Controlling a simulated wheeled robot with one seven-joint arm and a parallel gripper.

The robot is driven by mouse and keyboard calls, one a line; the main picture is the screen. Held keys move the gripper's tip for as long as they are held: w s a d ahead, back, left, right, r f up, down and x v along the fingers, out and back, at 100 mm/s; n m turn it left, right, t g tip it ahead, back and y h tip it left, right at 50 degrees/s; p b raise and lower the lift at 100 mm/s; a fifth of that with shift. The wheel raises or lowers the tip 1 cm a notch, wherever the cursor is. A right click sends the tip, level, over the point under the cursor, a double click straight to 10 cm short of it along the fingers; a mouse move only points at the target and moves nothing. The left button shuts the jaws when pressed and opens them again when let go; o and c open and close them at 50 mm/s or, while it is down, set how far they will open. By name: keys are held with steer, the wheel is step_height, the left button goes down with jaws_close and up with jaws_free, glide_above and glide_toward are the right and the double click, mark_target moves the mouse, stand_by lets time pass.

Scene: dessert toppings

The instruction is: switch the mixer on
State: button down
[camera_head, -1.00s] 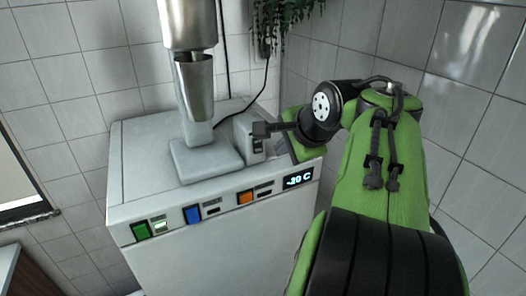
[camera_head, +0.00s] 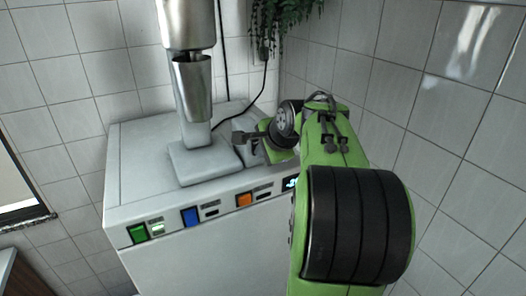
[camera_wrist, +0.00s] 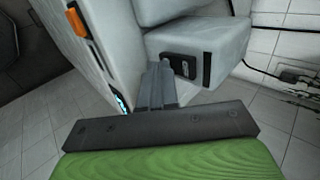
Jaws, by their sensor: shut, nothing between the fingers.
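The mixer (camera_head: 193,103), with a metal cup and a pale base, stands on a white cabinet. Its pale side box, right of the base, is partly behind my gripper in the head view. The wrist view shows this box (camera_wrist: 212,42) with a dark switch (camera_wrist: 181,65) on its face. I cannot tell the switch's position. My gripper (camera_head: 241,137) is shut and empty, in front of the box. In the wrist view its shut fingers (camera_wrist: 158,72) point at the box's lower left edge, just left of the switch. I cannot tell whether they touch.
The white cabinet (camera_head: 200,250) has green (camera_head: 138,232), blue (camera_head: 191,216) and orange (camera_head: 244,200) buttons along its front edge. My arm covers part of the display (camera_head: 290,184). A black cable and a hanging plant (camera_head: 285,25) are behind. Tiled walls close the corner.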

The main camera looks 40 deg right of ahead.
steer(key=shift+w+f+b, duration=0.15)
steer(key=shift+f+b, duration=0.2)
steer(key=shift+b, duration=0.05)
steer(key=shift+r, duration=0.2)
steer(key=shift+r+p, duration=0.95)
steer(key=shift+p, duration=0.2)
steer(key=shift+f, duration=0.1)
